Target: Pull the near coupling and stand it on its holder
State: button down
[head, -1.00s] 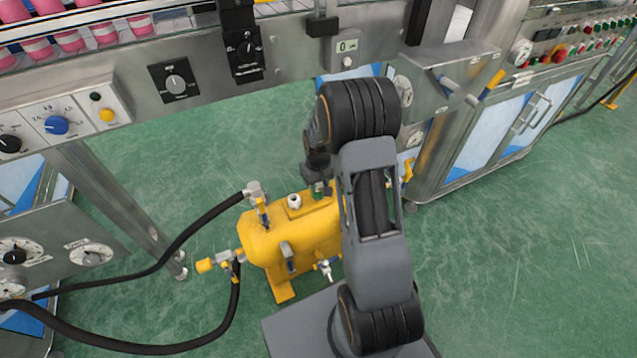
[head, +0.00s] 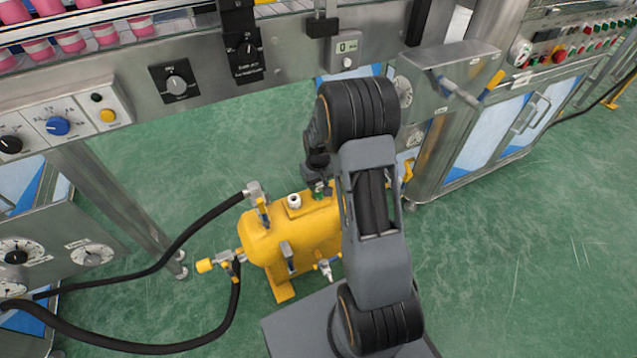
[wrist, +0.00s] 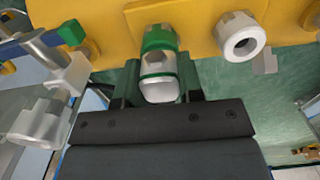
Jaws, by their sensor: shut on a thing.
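The silver coupling with green bands (wrist: 158,70) sits between the fingers of my gripper (wrist: 158,84) in the wrist view. The fingers are closed on its sides. Its far end meets the top of the yellow tank (wrist: 200,18); I cannot tell whether it is still joined there. In the head view the yellow tank (head: 280,238) stands on the floor, and my arm hides most of my gripper and its right end. A green bit of the coupling (head: 318,190) shows below my wrist. I cannot make out which part is the holder.
A white hex fitting (wrist: 241,38) stands on the tank beside the coupling. A silver valve with a blue handle (wrist: 52,75) is at left. Black hoses (head: 180,240) run from the tank's left end to a machine panel. Green floor (head: 520,250) is clear at right.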

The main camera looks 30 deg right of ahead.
dwell(0.5)
jog(key=c, duration=0.7)
grip_release()
jog(key=shift+f, duration=0.1)
notch_tip(320, 180, up, 14)
jog(key=p, duration=0.4)
jog(key=shift+f, duration=0.1)
